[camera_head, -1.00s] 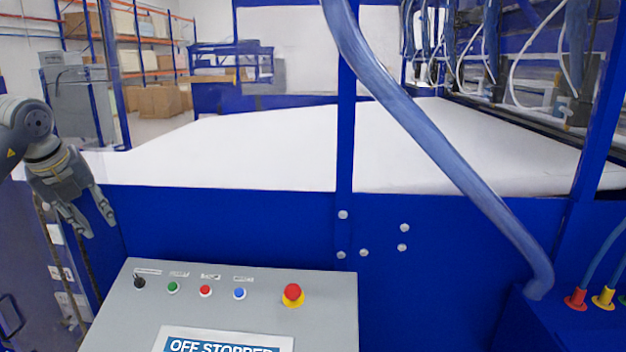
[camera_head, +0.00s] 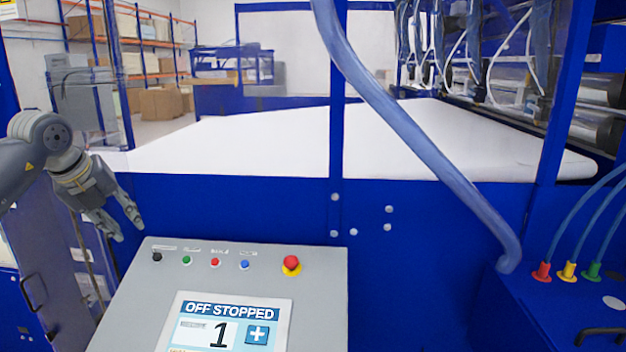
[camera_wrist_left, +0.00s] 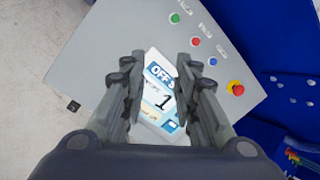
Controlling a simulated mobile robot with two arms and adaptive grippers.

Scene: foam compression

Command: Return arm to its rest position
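My left gripper (camera_head: 130,228) hangs at the left of the head view, above and left of the grey control panel (camera_head: 130,315). Its two fingers are apart with nothing between them. In the left wrist view my left gripper (camera_wrist_left: 160,98) is open, and the panel's screen (camera_wrist_left: 157,72) shows beyond the gap between the fingers. The screen (camera_head: 230,310) reads "OFF STOPPED" with a 1 and a plus button. My right gripper is in neither view.
The panel has a black switch (camera_head: 157,257), a green (camera_head: 187,260), a red (camera_head: 215,263) and a blue button (camera_head: 244,265), and a red emergency stop (camera_head: 291,264). Behind stands a blue machine with a white bed (camera_head: 240,148). A blue hose (camera_head: 420,150) crosses in front.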

